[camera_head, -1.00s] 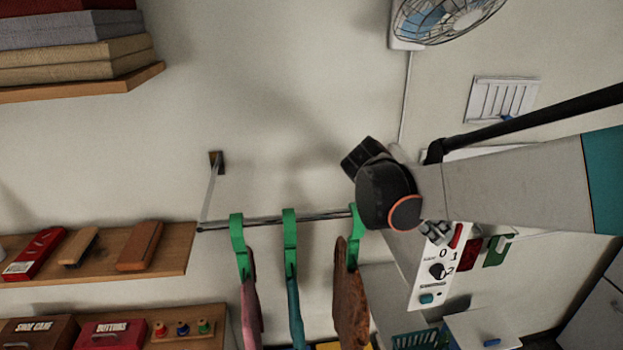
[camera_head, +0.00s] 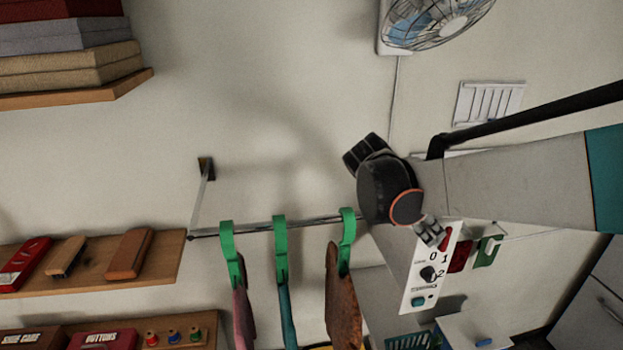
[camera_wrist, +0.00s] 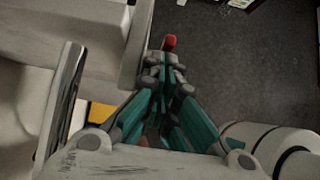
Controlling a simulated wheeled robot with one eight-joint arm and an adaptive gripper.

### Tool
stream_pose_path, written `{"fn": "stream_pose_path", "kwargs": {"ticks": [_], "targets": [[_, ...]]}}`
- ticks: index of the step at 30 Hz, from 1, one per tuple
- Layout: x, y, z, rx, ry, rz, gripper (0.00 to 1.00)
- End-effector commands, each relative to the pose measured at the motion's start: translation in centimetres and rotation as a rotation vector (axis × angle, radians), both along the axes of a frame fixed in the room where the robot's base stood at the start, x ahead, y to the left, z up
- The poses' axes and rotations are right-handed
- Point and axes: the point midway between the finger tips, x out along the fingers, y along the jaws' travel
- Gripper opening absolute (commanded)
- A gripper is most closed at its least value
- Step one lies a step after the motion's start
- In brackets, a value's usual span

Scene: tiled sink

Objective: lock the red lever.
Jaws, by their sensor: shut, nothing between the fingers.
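The red lever (camera_head: 447,238) is at the top of a white control panel (camera_head: 422,279) with a dial marked 0, 1 and 2. My gripper (camera_head: 433,233) is shut and empty, at the left side of the lever in the head view. In the wrist view a red tip (camera_wrist: 170,42), likely the lever, shows just beyond my closed fingertips (camera_wrist: 166,62). Most of the lever is hidden by the fingers there. I cannot tell whether the fingers touch it.
A rail with green hangers (camera_head: 280,245) and hanging cloths is left of the panel. A red item (camera_head: 461,256) and a green item (camera_head: 488,250) are to its right. A wall fan (camera_head: 438,22) is above. Shelves stand at far left.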

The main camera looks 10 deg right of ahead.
Motion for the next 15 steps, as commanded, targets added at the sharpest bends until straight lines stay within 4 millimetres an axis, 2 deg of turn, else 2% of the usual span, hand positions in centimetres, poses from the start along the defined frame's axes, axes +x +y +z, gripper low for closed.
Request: {"fn": "stream_pose_path", "kwargs": {"ticks": [15], "targets": [[-0.4, -0.9, 0.8, 0.156, 0.004, 0.001, 0.0]]}}
